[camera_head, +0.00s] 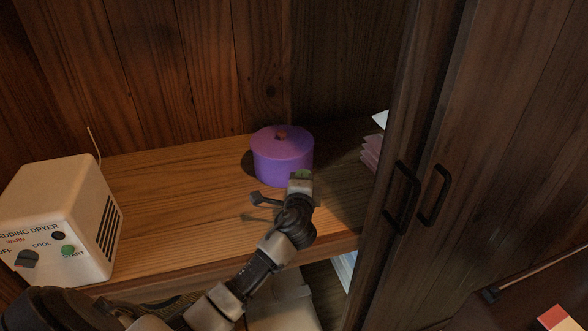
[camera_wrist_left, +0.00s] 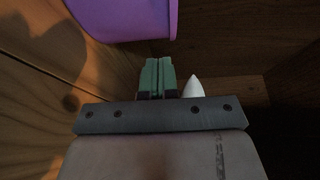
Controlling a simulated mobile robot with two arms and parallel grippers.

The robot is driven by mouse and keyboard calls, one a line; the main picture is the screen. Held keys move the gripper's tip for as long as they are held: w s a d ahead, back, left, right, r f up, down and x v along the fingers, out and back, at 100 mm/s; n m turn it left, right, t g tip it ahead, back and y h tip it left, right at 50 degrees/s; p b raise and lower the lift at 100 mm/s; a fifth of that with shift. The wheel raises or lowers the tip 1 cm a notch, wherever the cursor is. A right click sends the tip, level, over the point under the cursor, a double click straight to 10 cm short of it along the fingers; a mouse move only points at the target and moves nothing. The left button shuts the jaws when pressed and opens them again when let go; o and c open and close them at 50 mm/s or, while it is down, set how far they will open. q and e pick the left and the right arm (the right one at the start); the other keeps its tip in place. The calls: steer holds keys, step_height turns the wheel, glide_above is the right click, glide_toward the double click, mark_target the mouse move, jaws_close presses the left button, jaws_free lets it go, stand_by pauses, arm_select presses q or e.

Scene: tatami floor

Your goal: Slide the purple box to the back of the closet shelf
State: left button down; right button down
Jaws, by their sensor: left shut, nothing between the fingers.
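The purple box (camera_head: 283,160) is round with a lid and a small brown knob on top. It stands upright on the wooden closet shelf (camera_head: 180,205), towards the back wall and right of the shelf's middle. My left gripper (camera_head: 301,176) is at the front right side of the box, with its fingers shut and empty. In the left wrist view the shut green fingertips (camera_wrist_left: 158,72) point at the box (camera_wrist_left: 125,15), close below its edge. I cannot tell whether they touch it. My right gripper is not in view.
A white bedding dryer (camera_head: 62,220) stands on the shelf at the left. Folded pink cloth or paper (camera_head: 372,152) lies at the right, behind the dark wooden door (camera_head: 400,130) with black handles. The shelf between dryer and box is clear. Pale items (camera_head: 285,305) lie below the shelf.

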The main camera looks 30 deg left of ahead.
mark_target(294, 162)
arm_select(q)
steer(key=a, duration=0.1)
steer(key=w+a, duration=0.1)
steer(key=a, duration=0.1)
steer(key=shift+w+a, duration=0.25)
steer(key=shift+a, duration=0.2)
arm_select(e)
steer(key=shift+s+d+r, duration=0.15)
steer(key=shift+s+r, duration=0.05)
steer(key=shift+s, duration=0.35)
arm_select(q)
steer(key=shift+a, duration=0.1)
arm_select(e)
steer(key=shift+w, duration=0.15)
